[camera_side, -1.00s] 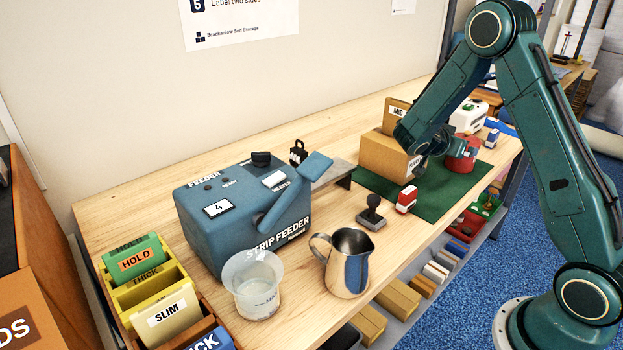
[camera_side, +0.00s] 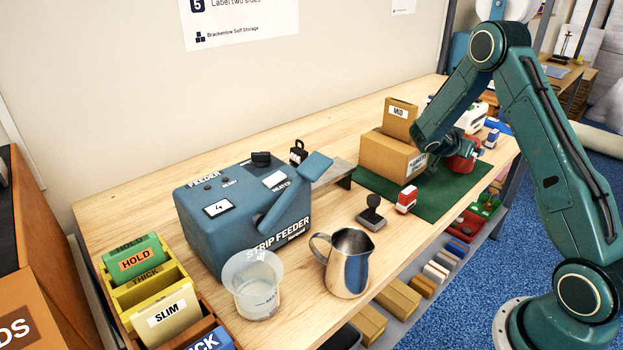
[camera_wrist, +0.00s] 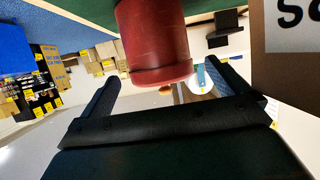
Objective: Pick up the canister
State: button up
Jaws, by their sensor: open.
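The canister is a red cylinder that stands on the green mat (camera_side: 440,200) beside the cartons in the side view, partly hidden by my arm (camera_side: 463,160). In the wrist view the red canister (camera_wrist: 153,35) fills the upper middle, with its rim end toward me. My gripper (camera_wrist: 161,72) is open and empty, with one dark finger on each side of the canister in the picture. I cannot tell whether the fingers reach around it or stop short. In the side view the fingers are mostly hidden by my wrist.
A large carton (camera_side: 390,158) with a smaller MID carton (camera_side: 399,117) on top stands close left of my gripper. A carton wall (camera_wrist: 288,75) is near the right finger in the wrist view. A red-and-white stamp (camera_side: 406,199) and a dark-handled stamp (camera_side: 371,213) are nearer the front.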

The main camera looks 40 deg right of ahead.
jog(key=shift+f, duration=0.1)
jog(key=shift+x, duration=2.6)
jog(key=c, duration=1.8)
jog(key=shift+c, duration=0.2)
notch_tip(320, 180, up, 20)
